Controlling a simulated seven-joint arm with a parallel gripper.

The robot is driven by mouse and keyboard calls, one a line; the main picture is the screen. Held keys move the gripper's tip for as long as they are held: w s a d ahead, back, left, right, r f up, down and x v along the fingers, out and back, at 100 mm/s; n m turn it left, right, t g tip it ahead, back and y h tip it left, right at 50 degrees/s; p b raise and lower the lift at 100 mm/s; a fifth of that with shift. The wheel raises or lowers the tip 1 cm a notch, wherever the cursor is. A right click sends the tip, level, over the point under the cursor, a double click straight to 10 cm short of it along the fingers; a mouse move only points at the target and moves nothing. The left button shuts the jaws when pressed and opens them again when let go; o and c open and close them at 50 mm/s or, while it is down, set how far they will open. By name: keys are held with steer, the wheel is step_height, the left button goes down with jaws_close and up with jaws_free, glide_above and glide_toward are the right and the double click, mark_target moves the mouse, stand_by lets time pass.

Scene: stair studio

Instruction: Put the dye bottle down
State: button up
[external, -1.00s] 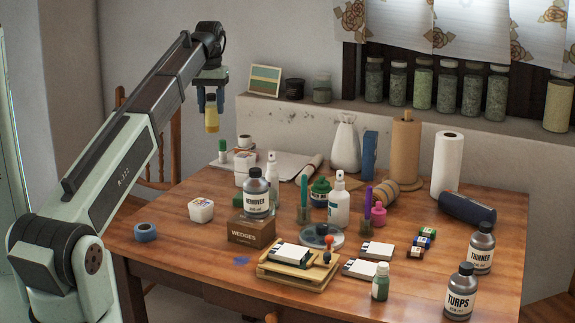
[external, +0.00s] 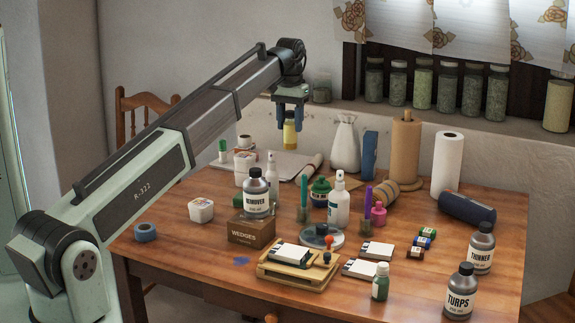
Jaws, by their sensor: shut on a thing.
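My gripper (external: 289,120) points down above the back part of the table, with its blue fingers shut on a small yellow bottle with a dark cap. This dye bottle (external: 289,136) hangs upright in the air, in front of the wall below the ledge. It appears clear of the wooden table (external: 400,285). In the picture it shows above a pale flat sheet (external: 275,162) and a paper roll. The exact height of the bottle over the table cannot be told.
A spray bottle, white tubs and a REMOVER bottle (external: 256,194) stand in front. Bare wood shows at the table's front right.

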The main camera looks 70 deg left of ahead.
mark_target(290, 134)
step_height(290, 134, down, 16)
steer(key=shift+f, duration=0.1)
stand_by(0.7)
steer(key=shift+f, duration=0.1)
steer(key=o, duration=1.2)
step_height(290, 134, up, 12)
steer(key=shift+r, duration=0.15)
